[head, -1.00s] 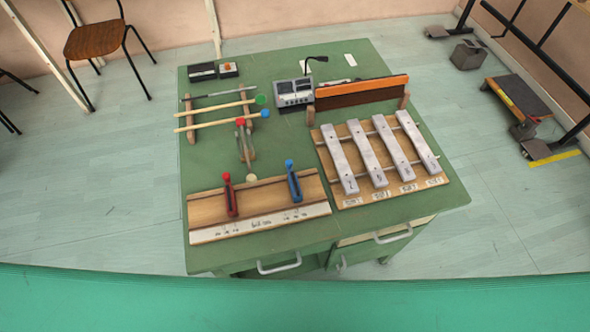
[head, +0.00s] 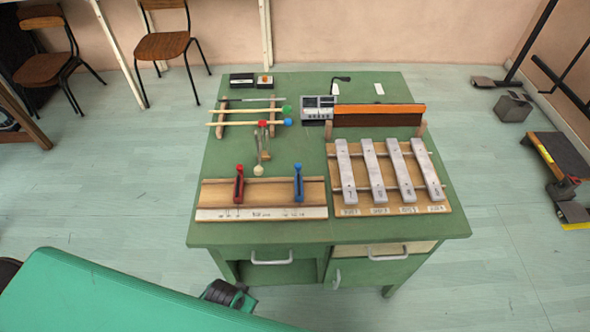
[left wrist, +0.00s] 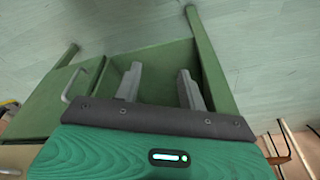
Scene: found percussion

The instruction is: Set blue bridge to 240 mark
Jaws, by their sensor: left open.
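The blue bridge (head: 298,184) stands upright on the wooden board (head: 262,192) at the front left of the green table, towards the board's right end. The red bridge (head: 239,185) stands on the same board to its left. A white scale strip (head: 262,214) with small marks runs along the board's front edge; its numbers are too small to read. My left gripper shows in the left wrist view (left wrist: 160,88), open and empty, with the table's side and legs beyond it. Its fingers do not show in the head view. My right gripper is not in view.
A metal-bar xylophone (head: 388,178) sits right of the board. Behind are mallets (head: 245,112) on a rack, a grey device (head: 318,107) and an orange-topped wooden block (head: 378,115). Drawer handles (head: 388,254) stick out of the table front. Floor around is mostly clear.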

